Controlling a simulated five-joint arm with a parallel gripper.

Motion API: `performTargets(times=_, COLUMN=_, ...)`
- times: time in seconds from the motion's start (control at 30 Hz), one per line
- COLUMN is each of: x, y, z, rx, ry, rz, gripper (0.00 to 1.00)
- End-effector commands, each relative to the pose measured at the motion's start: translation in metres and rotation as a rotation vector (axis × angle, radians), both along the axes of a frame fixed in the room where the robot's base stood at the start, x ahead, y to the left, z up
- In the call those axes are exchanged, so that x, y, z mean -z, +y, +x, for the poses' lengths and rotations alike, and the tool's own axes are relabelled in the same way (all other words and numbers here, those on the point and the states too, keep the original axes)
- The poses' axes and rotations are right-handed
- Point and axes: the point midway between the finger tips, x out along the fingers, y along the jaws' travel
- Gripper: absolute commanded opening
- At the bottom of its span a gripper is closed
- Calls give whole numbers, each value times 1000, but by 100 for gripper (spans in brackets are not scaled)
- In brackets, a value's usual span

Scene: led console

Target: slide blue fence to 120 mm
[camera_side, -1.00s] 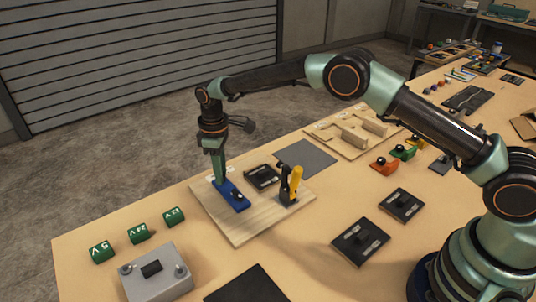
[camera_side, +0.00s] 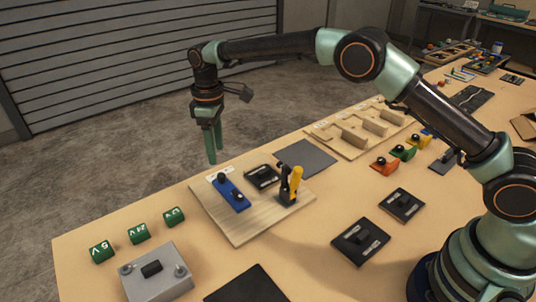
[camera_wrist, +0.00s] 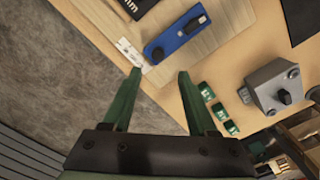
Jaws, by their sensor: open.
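The blue fence (camera_side: 231,194) is a flat blue bar with a dark knob, lying on the light wooden board (camera_side: 245,228). In the wrist view the blue fence (camera_wrist: 178,38) lies beyond my fingertips, beside a white printed label (camera_wrist: 130,52) at the board's edge. My gripper (camera_side: 214,158) is open and empty, raised clear of the board at its far left edge. In the wrist view my gripper (camera_wrist: 159,73) shows its two green fingers apart with nothing between them. The label's marks are too small to read.
A black and yellow clamp (camera_side: 290,184) and a black bracket (camera_side: 262,177) stand on the board near the fence. Green blocks (camera_side: 138,233) and a grey box with knobs (camera_side: 156,272) are at the lower left. A grey mat (camera_side: 306,157) lies behind the board.

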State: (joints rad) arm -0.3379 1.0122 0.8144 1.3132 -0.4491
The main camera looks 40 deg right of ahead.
Motion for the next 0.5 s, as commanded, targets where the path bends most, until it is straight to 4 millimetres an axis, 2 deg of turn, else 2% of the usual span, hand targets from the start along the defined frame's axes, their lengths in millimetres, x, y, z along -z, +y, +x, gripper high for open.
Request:
performTargets(times=0.1, x=-22, y=1, z=0, rx=-1, ry=-3, rz=1, gripper=58)
performTargets(times=0.2, x=-33, y=1, z=0, rx=-1, ry=-2, rz=1, gripper=58)
performTargets(times=0.5, x=-43, y=1, z=0, rx=-1, ry=0, rz=0, gripper=58)
